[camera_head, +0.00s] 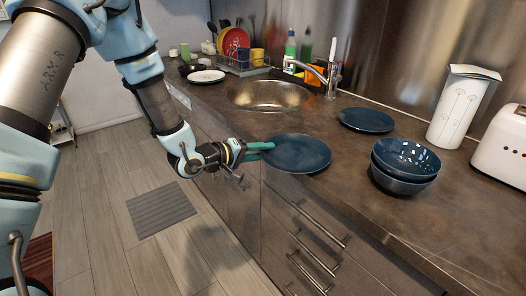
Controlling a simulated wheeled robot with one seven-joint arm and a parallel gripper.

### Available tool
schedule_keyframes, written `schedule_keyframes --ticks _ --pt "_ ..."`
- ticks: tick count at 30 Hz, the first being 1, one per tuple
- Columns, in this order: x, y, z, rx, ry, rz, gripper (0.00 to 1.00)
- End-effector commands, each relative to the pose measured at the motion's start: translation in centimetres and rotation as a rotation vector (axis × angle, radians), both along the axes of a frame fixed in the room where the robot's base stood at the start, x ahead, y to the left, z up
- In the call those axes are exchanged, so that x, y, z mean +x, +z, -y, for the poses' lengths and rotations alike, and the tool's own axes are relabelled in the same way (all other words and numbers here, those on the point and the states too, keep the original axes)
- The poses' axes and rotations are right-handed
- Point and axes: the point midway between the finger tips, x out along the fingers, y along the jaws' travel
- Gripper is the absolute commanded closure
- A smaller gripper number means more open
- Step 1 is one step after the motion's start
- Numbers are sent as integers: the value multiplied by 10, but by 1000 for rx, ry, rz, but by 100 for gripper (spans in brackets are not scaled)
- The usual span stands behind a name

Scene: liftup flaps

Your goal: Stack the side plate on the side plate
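A dark blue side plate (300,154) is at the front edge of the counter, left of the bowls. It is roughly level, and its near left rim reaches the counter edge. My gripper (262,150) comes from the left with teal fingers at the plate's left rim. One finger shows over the rim and the other appears below it, so it looks shut on the plate. I cannot tell whether the plate touches the counter. A second dark blue side plate (366,120) lies flat on the counter farther back and right, with nothing on it.
Two stacked dark blue bowls (405,165) stand right of the plates. A white canister (460,108) and a toaster (503,145) stand at the back right. A sink (270,95) with a faucet (328,78) lies behind. Drawer handles (318,226) stick out below the counter.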

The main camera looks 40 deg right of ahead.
Motion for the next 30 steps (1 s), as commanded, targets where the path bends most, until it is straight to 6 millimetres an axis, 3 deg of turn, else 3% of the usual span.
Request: schedule_keyframes --ticks 11,24,30 --pt "0 4 -2 0 1 0 61" --pt "6 26 -82 0 4 0 61" --pt "7 35 -107 -1 2 1 61"
